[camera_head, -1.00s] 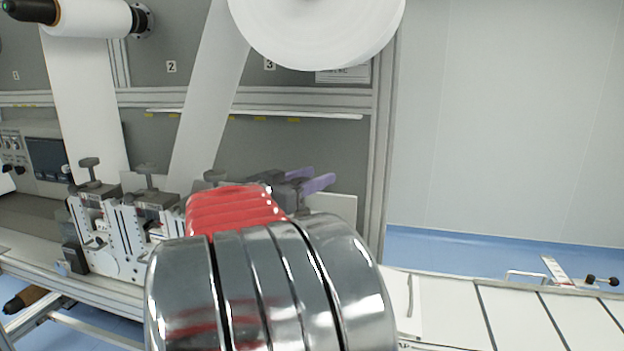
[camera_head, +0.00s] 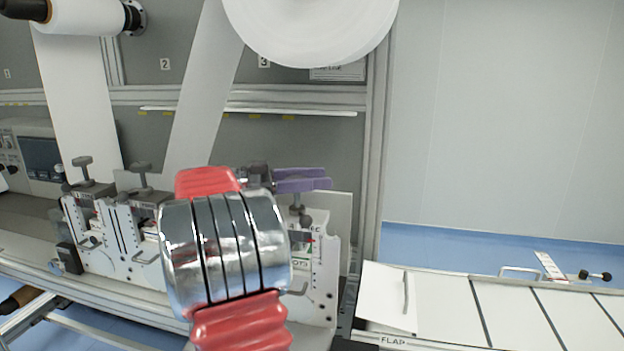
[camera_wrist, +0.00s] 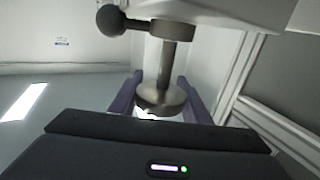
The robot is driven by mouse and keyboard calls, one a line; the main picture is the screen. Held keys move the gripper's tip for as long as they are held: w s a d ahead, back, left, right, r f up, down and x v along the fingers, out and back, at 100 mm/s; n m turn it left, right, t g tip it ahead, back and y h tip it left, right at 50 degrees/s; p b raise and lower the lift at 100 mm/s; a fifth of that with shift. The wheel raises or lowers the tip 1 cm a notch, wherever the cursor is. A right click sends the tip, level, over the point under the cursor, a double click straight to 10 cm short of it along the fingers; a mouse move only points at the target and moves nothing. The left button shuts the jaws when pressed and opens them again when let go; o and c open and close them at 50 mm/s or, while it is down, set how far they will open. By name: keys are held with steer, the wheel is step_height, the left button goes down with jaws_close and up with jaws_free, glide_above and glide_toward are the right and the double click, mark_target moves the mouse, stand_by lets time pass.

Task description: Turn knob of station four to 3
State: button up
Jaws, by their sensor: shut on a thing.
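My gripper (camera_head: 305,180) has purple fingers and is at the top of the rightmost white station (camera_head: 318,275), probably station four. The fingers point to the right. In the wrist view my gripper (camera_wrist: 160,104) has a finger on each side of a round grey knob (camera_wrist: 160,97) and is shut on it. The knob's stem runs to the station's block, with a dark ball (camera_wrist: 111,19) beside it. In the head view a short stem (camera_head: 297,203) shows just under the fingers. The knob's scale and pointer cannot be read. My arm hides part of the station.
Two similar stations with T-shaped knobs (camera_head: 83,163) (camera_head: 141,170) stand to the left. A white paper roll (camera_head: 310,30) hangs above. A white conveyor (camera_head: 445,305) with dark cross lines runs to the right. The space above it is open.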

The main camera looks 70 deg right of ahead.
steer(key=shift+s+a+m+g+y, duration=0.1)
steer(key=shift+m+g+y, duration=0.3)
steer(key=shift+m+y, duration=0.15)
steer(key=o, duration=1)
steer(key=shift+o, duration=0.2)
steer(key=shift+v, duration=3.75)
